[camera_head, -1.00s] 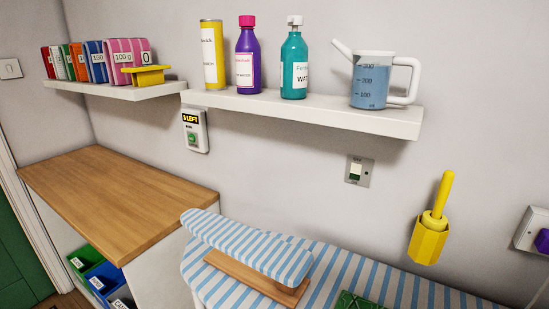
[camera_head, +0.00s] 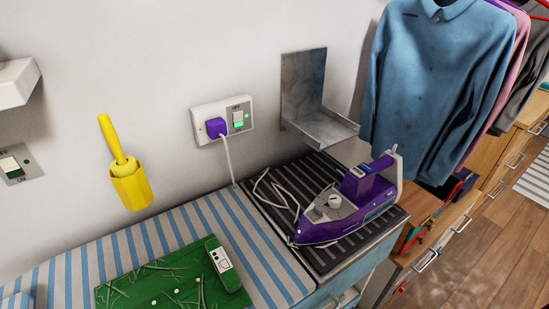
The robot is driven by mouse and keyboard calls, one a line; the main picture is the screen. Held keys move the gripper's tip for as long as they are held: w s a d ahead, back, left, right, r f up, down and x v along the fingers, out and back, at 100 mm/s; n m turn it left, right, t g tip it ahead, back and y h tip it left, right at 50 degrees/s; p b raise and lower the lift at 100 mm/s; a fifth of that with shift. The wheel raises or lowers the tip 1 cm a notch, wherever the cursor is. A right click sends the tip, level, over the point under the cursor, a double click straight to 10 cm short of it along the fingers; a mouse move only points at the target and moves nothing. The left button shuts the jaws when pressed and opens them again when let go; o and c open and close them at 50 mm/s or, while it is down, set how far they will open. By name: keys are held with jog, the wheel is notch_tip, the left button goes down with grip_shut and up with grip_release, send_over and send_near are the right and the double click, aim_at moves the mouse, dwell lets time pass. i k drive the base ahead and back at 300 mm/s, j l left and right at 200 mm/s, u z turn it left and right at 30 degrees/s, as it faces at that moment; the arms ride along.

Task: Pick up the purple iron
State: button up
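The purple iron (camera_head: 345,205) rests on a dark ribbed pad (camera_head: 318,265) at the right end of the striped ironing board (camera_head: 75,265). Its sole faces down, its tip points to the lower left and its handle end is at the upper right. A pale cord (camera_head: 228,160) runs down from a purple plug (camera_head: 215,127) in the wall socket; loops of cord lie on the pad left of the iron. My gripper is not in view.
A metal bracket (camera_head: 315,105) juts from the wall behind the iron. A blue shirt (camera_head: 425,85) hangs close behind, at right. Wooden drawers (camera_head: 465,225) and open floor (camera_head: 480,265) lie further right.

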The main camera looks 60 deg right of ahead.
aim_at(365, 198)
jog(key=z, duration=1.1)
